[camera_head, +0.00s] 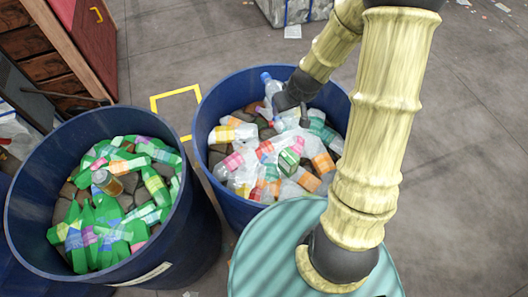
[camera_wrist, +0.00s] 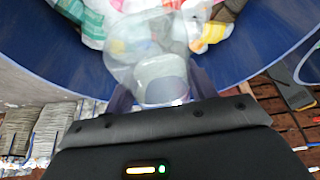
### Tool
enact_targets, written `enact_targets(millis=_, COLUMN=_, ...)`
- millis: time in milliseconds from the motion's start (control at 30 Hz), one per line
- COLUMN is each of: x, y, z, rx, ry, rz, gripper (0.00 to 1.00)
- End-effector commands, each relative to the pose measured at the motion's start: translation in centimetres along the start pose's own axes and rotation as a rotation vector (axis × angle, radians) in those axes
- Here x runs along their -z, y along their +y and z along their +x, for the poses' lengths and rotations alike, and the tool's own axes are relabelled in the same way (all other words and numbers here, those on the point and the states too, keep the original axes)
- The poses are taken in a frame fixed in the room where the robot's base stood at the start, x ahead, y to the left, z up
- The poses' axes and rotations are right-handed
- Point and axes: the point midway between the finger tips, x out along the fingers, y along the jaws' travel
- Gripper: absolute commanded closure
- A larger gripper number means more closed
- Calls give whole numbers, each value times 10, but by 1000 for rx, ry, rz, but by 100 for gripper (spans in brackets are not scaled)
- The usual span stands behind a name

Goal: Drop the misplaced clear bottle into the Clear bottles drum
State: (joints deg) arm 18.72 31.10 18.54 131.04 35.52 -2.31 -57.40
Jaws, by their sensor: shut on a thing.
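My gripper (camera_head: 284,102) is over the right-hand blue drum (camera_head: 213,95), near its far side. It is shut on a clear bottle (camera_head: 271,86) with a blue cap, which shows tilted near the far rim. In the wrist view the clear bottle (camera_wrist: 160,75) sits between my two fingers (camera_wrist: 162,92), with the drum's blue wall (camera_wrist: 60,50) and mixed bottles beyond it. The right drum holds mostly clear bottles with coloured labels and a green one (camera_head: 290,157). No drum name is readable. The gap between held bottle and pile cannot be judged.
A second blue drum (camera_head: 40,128) at the left holds green bottles and an amber one (camera_head: 107,182). My arm crosses the right side of the head view. A red and wooden cabinet (camera_head: 75,45) stands at upper left. Yellow tape (camera_head: 177,92) marks the grey floor, which is open at right.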

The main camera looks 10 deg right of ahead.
Motion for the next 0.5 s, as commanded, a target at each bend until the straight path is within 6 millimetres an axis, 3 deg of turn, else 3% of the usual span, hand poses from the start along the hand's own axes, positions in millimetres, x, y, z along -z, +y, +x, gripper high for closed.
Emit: enact_targets(millis=500, x=1, y=-1, z=1, rx=11, ry=-3, rz=-27, gripper=65)
